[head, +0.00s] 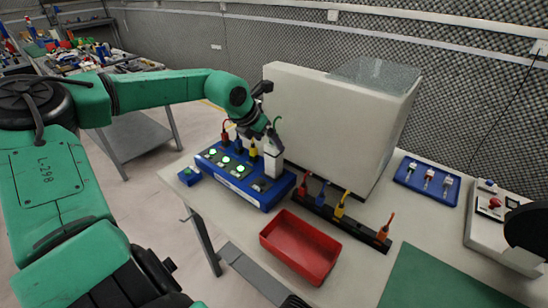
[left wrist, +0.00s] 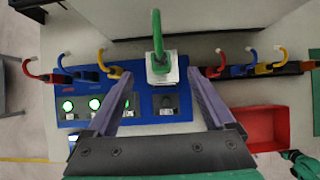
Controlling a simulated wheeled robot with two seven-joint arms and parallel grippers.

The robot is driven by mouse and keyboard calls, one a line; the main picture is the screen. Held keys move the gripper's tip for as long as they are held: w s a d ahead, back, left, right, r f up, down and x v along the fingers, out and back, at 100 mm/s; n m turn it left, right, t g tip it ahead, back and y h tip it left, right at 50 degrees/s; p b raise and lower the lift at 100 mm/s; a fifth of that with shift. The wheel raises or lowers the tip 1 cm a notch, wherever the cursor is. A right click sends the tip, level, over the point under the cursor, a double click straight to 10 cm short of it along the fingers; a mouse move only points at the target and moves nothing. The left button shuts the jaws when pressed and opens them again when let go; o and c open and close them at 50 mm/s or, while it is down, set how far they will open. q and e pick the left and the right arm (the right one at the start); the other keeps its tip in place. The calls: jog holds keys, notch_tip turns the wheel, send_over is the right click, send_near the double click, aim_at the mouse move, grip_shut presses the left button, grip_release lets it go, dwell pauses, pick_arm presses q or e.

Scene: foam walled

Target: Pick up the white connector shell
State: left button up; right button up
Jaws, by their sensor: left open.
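The white connector shell (head: 272,162) stands upright at the back of the blue panel box (head: 241,184), with a green hooked cable rising from its top. In the left wrist view the shell (left wrist: 162,78) is in the middle, partly under the green hook (left wrist: 156,35). My left gripper (head: 268,136) is open above and around the shell; in the left wrist view its two fingers (left wrist: 160,80) stand on either side, with gaps visible. Whether they touch it cannot be told. A dark piece at the bottom of the head view, probably my right gripper (head: 294,301), is mostly cut off.
Red, blue and yellow plugs stand left of the shell; more stand in a black strip (head: 325,207). A red bin (head: 300,246) is in front. A large beige housing (head: 325,120) rises close behind. A blue tray (head: 427,181) and green mat (head: 440,280) lie right.

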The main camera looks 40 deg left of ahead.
aim_at(271, 145)
pick_arm(q)
jog(key=p+x, duration=0.1)
jog(key=x, duration=0.4)
jog(key=shift+d, duration=0.2)
jog(key=shift+s, duration=0.1)
jog(key=shift+c, duration=0.3)
jog(key=shift+r, duration=0.1)
grip_shut()
